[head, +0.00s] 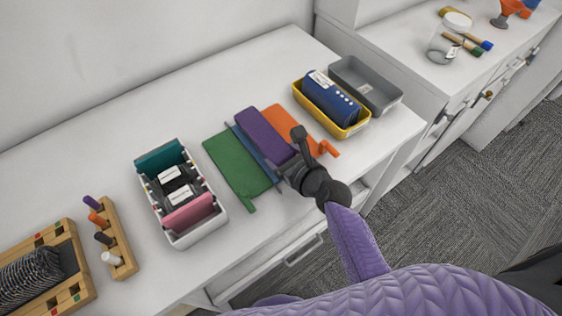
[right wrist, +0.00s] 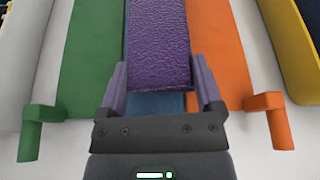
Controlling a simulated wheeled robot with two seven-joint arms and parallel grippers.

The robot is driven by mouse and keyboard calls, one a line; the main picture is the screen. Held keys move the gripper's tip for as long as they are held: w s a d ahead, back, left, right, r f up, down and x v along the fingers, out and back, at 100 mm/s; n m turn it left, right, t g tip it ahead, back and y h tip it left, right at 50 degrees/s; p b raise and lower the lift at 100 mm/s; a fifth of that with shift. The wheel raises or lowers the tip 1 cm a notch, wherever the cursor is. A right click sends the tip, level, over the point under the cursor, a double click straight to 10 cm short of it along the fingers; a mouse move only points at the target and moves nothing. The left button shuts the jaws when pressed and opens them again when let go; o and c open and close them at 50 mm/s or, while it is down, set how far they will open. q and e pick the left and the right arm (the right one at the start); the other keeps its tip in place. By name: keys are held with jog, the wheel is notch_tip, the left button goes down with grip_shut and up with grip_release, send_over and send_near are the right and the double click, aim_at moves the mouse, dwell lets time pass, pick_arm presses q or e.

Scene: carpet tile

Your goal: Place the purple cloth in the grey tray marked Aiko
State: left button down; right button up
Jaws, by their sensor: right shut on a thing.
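The purple cloth (head: 264,135) is a long folded strip over a blue strip, between green and orange ones. My right gripper (head: 297,163) is shut on its near end. In the right wrist view the purple cloth (right wrist: 159,50) lies between the two fingers (right wrist: 160,88), with blue showing beneath it. I cannot tell how far it is raised. The grey tray (head: 391,102) stands at the back right of the counter, beside a yellow tray, and looks empty. No name on it can be read from here. My left gripper is not in view.
The yellow tray (head: 345,131) holds a blue bundle (head: 330,98) and stands between the strips and the grey tray. Green (head: 236,165) and orange (head: 290,122) strips have protruding near ends. A white box (head: 196,236) and wooden peg rack (head: 121,245) stand left.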

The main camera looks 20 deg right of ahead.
jog(key=shift+f, duration=0.55)
jog(key=shift+f, duration=0.2)
jog(key=o, duration=1)
